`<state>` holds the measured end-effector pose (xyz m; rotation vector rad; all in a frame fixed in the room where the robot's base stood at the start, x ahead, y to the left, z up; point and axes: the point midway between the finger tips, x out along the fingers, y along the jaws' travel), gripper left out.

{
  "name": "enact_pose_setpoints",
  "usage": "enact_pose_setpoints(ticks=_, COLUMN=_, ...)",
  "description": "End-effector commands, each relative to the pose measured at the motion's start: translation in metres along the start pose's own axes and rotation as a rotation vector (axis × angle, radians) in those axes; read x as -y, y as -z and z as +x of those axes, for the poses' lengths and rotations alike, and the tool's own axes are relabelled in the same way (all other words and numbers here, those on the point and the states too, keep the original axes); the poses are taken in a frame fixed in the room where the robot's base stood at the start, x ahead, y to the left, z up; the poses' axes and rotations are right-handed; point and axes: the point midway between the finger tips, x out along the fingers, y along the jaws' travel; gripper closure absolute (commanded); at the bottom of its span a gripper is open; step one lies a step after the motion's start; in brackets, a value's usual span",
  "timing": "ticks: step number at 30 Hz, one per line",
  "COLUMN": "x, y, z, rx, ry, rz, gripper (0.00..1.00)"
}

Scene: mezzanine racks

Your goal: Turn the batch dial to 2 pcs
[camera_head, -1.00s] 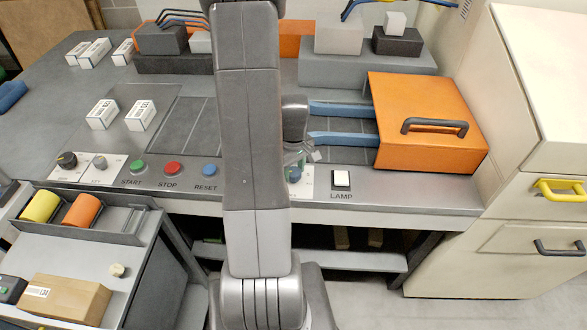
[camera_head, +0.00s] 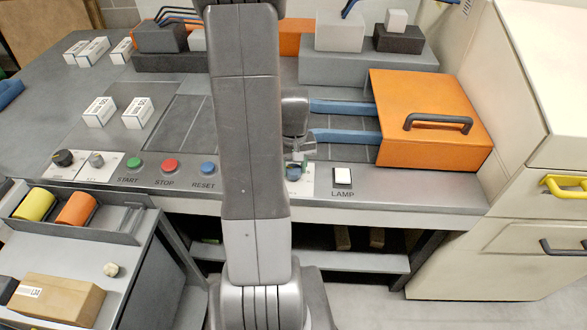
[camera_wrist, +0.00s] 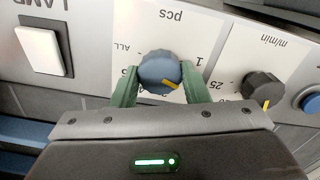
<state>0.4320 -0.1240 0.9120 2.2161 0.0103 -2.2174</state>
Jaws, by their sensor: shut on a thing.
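The batch dial is a round blue-grey knob (camera_wrist: 160,70) with a yellow pointer mark, on a white plate marked "pcs" (camera_wrist: 171,15). In the wrist view the plate appears upside down; the pointer points to the lower right. "1" and "ALL" are readable, but the scale by the pointer is partly hidden by a finger. My gripper (camera_wrist: 160,88) has its green fingers on both sides of the knob, shut on it. In the head view the gripper (camera_head: 299,157) is over the dial (camera_head: 294,172), partly behind my arm.
A white LAMP switch (camera_head: 342,178) is right of the dial. A black m/min dial (camera_wrist: 262,88) stands close on the other side. RESET (camera_head: 208,168), STOP (camera_head: 170,166) and START (camera_head: 134,163) buttons are farther left. An orange hood (camera_head: 430,120) stands behind.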

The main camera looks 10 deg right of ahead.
Motion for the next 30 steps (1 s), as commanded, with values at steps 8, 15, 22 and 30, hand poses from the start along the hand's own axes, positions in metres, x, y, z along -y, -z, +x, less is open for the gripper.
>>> enact_pose_setpoints(ticks=8, x=-0.0002, y=0.0006, z=0.0003, rx=-0.003, ry=0.000, rz=0.144, gripper=0.82)
enact_pose_setpoints(ticks=15, x=-0.0001, y=0.0005, z=-0.0004, rx=-0.002, ry=0.000, rz=0.196, gripper=0.82)
enact_pose_setpoints(ticks=22, x=-0.0001, y=0.0005, z=-0.0007, rx=-0.002, ry=0.000, rz=0.204, gripper=0.82)
enact_pose_setpoints(ticks=30, x=-0.0001, y=0.0006, z=-0.0007, rx=-0.002, ry=0.000, rz=0.203, gripper=0.43)
